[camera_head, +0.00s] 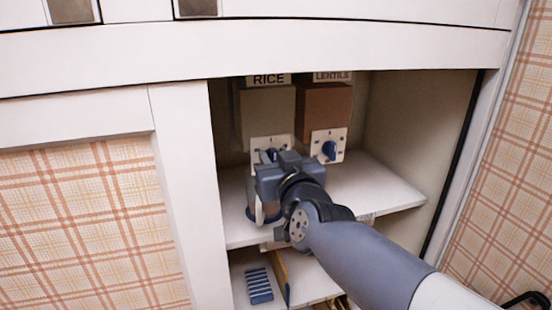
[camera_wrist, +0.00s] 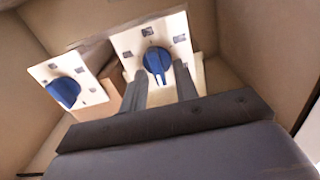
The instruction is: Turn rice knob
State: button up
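The rice dispenser (camera_head: 267,112) is a grey-green box labelled RICE on the cabinet shelf. Its white dial plate (camera_head: 268,142) carries a blue knob, mostly hidden behind my gripper (camera_head: 275,158) in the head view. In the wrist view the blue rice knob (camera_wrist: 157,61) shows whole, its grip ridge close to upright. My gripper (camera_wrist: 161,72) is open there, with one dark finger on each side of the knob's lower part. I cannot tell whether the fingers touch it.
The brown lentils dispenser (camera_head: 324,103) stands close on the right, with its own blue knob (camera_head: 329,150); that knob is at the left in the wrist view (camera_wrist: 64,92). The shelf (camera_head: 385,190) is bare to the right. A white cabinet post (camera_head: 185,180) bounds the left.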

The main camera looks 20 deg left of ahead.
grip_shut()
jog(key=shift+m, duration=0.3)
jog(key=m+b, duration=0.2)
jog(key=shift+d+f+m, duration=0.1)
jog(key=shift+d+m, duration=0.05)
jog(key=shift+m, duration=0.15)
jog(key=m+b, duration=0.1)
jog(key=m, duration=0.2)
jog(key=m+b, duration=0.1)
jog(key=m, duration=0.2)
jog(key=m+b, duration=0.1)
jog(key=m, duration=0.2)
jog(key=shift+w+d+f, duration=0.2)
jog(key=shift+w+d, duration=0.05)
jog(key=shift+m, duration=0.3)
jog(key=shift+o, duration=0.5)
grip_release()
